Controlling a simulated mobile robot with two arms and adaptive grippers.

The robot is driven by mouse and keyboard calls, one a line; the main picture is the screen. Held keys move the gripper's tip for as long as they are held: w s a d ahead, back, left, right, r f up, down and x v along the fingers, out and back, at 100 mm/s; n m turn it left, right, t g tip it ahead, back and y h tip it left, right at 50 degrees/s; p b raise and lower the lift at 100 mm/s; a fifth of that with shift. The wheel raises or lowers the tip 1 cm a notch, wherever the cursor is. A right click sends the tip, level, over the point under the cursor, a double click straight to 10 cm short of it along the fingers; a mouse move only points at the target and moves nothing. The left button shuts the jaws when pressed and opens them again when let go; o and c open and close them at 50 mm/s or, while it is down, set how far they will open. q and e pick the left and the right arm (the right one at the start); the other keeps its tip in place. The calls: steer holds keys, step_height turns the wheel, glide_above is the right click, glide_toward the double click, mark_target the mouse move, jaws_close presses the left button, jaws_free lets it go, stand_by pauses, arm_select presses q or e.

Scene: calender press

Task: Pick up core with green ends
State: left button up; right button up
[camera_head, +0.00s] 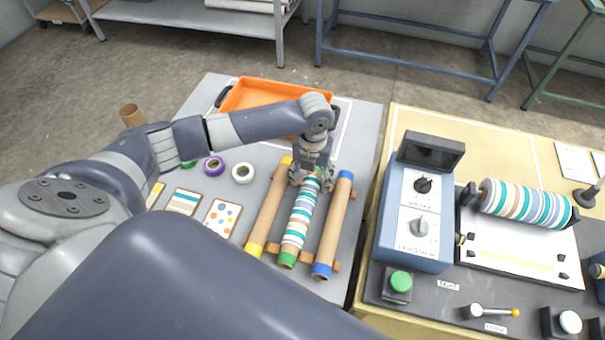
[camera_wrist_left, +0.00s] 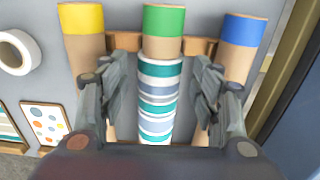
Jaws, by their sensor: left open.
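The core with green ends (camera_head: 296,226) lies between two other cores on the grey table, wrapped in striped teal, white and grey material. In the left wrist view the green-ended core (camera_wrist_left: 160,85) runs between my open fingers. My left gripper (camera_head: 307,178) is over the far part of this core, with one finger on each side; it also shows in the left wrist view (camera_wrist_left: 160,110). I cannot tell whether the fingers touch it. My right gripper is not in view.
A yellow-ended core (camera_head: 267,215) and a blue-ended core (camera_head: 334,227) lie close on either side. A wooden rack (camera_wrist_left: 200,46) supports the cores. An orange tray (camera_head: 262,95) is behind. Tape rolls (camera_head: 243,173) and pattern cards (camera_head: 221,217) lie left. A blue control box (camera_head: 412,210) stands right.

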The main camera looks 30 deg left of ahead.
arm_select(q)
step_height(320, 180, down, 2)
steer(key=shift+f, duration=0.1)
steer(key=c, duration=1.2)
steer(key=shift+o, duration=0.2)
